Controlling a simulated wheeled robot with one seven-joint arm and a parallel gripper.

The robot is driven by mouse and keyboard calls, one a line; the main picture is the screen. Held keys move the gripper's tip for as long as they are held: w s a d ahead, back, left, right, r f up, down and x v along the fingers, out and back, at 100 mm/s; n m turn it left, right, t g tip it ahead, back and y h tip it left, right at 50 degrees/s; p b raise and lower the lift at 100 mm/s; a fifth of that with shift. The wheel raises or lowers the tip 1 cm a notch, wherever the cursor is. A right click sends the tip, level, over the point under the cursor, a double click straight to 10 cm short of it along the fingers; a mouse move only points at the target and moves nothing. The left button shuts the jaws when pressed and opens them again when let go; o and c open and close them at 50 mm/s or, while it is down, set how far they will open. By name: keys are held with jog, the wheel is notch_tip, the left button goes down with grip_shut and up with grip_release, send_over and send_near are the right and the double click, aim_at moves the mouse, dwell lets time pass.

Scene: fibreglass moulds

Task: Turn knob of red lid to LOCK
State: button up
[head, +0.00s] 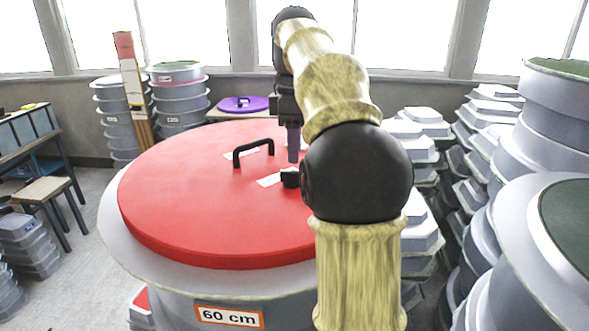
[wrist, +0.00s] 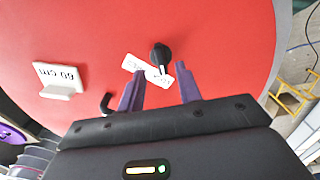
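The red lid (head: 190,200) lies flat on a large grey round mould marked 60 cm. It fills most of the wrist view (wrist: 225,45). A small black knob (wrist: 160,56) stands on it, with a narrow part pointing down in the wrist picture. White labels (wrist: 156,76) lie beside the knob; their writing is too small to read. In the head view the knob (head: 290,178) shows just left of my arm's black joint. My gripper (wrist: 160,90) is open, its purple fingers apart with nothing between them. The knob lies beyond the fingertips, apart from them. In the head view my gripper (head: 293,156) is over the lid.
A black handle (head: 253,147) rises from the lid, left of my gripper. Stacked grey moulds crowd the right. A purple lid (head: 243,103) lies behind.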

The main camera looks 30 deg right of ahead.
aim_at(292, 177)
jog(key=shift+f, duration=2.35)
jog(key=shift+c, duration=0.2)
grip_shut()
